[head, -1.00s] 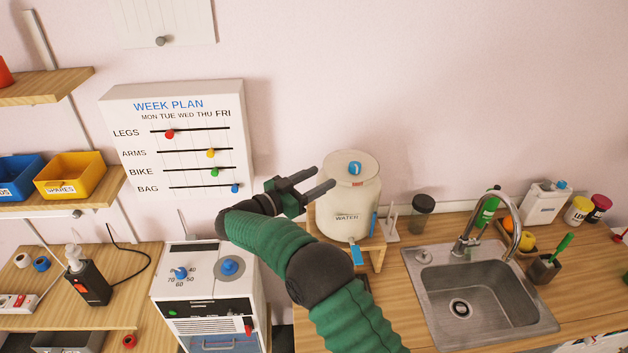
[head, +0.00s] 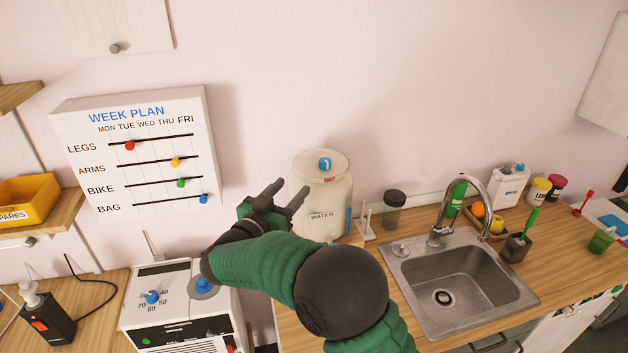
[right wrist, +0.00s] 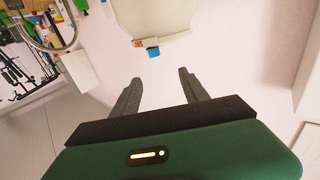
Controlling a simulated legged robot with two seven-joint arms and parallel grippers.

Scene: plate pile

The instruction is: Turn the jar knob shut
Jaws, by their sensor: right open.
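The jar is a cream water container (head: 328,200) marked "WATER", standing upright on the counter against the wall. Its blue knob (head: 325,163) sits on top of the lid, with a small red mark in front of it. In the right wrist view the jar (right wrist: 152,15) is at the top and the blue knob (right wrist: 153,52) shows beyond the fingertips. My right gripper (head: 291,190) is open and empty, to the left of the jar and a little lower than the knob. It also shows in the right wrist view (right wrist: 159,82), with nothing between its fingers. My left gripper is out of view.
A sink (head: 455,280) with a curved tap (head: 477,195) is right of the jar. A dark-lidded glass (head: 394,210) stands close by the jar. A white machine with blue knobs (head: 175,305) is lower left. The WEEK PLAN board (head: 140,110) hangs left. The wall above the jar is clear.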

